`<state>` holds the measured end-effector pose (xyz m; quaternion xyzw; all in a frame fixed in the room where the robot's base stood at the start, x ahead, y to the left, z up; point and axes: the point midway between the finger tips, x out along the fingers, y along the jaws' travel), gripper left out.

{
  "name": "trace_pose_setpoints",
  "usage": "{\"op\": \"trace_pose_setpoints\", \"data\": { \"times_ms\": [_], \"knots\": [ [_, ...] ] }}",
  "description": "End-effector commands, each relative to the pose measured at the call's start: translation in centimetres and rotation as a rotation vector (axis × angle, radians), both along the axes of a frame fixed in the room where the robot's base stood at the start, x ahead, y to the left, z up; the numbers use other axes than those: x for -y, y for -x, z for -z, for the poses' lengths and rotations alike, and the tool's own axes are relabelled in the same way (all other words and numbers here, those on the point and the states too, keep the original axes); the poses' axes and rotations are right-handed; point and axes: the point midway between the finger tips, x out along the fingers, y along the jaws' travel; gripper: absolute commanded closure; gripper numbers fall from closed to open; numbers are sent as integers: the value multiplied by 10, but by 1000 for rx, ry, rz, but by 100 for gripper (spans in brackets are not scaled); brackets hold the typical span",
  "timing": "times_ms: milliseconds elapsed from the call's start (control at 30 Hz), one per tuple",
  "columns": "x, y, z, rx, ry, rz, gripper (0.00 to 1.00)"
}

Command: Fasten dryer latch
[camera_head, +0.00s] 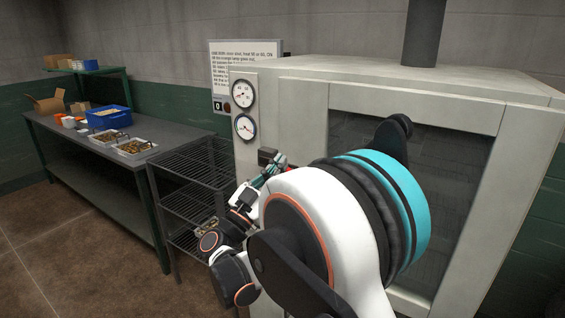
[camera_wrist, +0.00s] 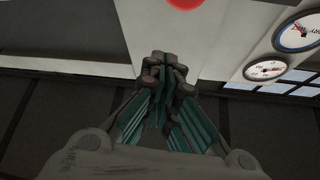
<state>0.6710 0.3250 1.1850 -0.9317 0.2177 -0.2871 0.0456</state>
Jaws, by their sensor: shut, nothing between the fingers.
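The dryer (camera_head: 245,180) is a large light-grey cabinet with a framed, windowed door (camera_head: 408,101) on its front. A small black latch part (camera_head: 267,157) shows on the front left of the door, with a bit of red beside it. My gripper (camera_head: 272,170) is right by this part in the head view; whether they touch is unclear. My arm hides much of the door's left side and the area around the latch. In the wrist view the fingers of my gripper (camera_wrist: 168,63) are together and empty, with the pale dryer front beyond. A red round piece (camera_wrist: 185,3) shows at the top edge.
A wire rack (camera_head: 190,176) stands close to the dryer's left side. A workbench (camera_head: 150,145) with trays and a blue bin (camera_head: 108,117) is farther left. Floor at lower left is clear.

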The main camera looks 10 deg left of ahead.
Motion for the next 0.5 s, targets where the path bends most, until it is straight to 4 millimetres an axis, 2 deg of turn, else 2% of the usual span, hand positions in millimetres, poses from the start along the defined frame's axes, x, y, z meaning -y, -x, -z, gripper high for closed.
{"op": "trace_pose_setpoints", "data": {
  "times_ms": [200, 500],
  "knots": [
    [-20, 34, 24, 0, -1, -3, 100],
    [-31, 56, 40, 0, 0, -1, 100]
  ]
}}
